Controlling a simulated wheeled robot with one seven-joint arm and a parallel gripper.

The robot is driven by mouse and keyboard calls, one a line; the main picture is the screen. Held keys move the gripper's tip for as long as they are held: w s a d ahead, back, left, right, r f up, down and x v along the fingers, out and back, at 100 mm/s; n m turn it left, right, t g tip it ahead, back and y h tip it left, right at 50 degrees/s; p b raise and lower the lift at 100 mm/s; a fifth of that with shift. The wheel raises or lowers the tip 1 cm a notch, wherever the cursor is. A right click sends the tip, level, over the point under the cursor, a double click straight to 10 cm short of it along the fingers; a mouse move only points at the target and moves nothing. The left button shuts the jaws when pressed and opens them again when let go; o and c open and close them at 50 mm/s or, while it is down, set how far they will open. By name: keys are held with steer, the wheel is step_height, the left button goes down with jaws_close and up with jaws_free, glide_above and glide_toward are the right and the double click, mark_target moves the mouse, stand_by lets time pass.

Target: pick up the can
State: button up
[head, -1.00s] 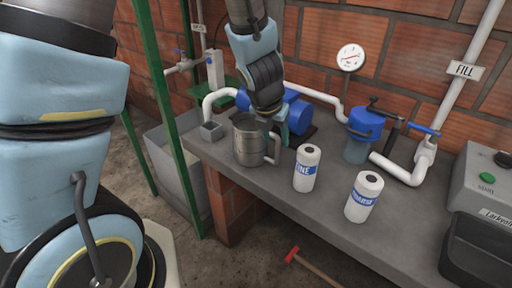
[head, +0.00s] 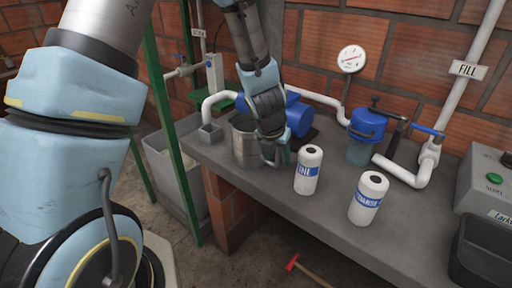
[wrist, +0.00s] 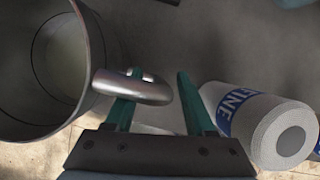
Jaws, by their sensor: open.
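The can is a grey metal vessel (head: 243,148) with a side handle, standing upright on the grey worktop in the head view. In the wrist view its open mouth and wall (wrist: 95,45) fill the left side. My gripper (head: 275,154) is low beside the can's right side, at the handle. In the wrist view my gripper (wrist: 160,90) is open. The handle (wrist: 135,88) crosses over the left finger, and its outer bend lies between the two fingers. The right finger stands clear of it. Whether a finger touches the handle I cannot tell.
A blue pump (head: 298,118) is behind. A green post (head: 166,110) stands left. Free worktop (head: 325,215) lies in front.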

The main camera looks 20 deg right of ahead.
jaws_close()
stand_by(1.3)
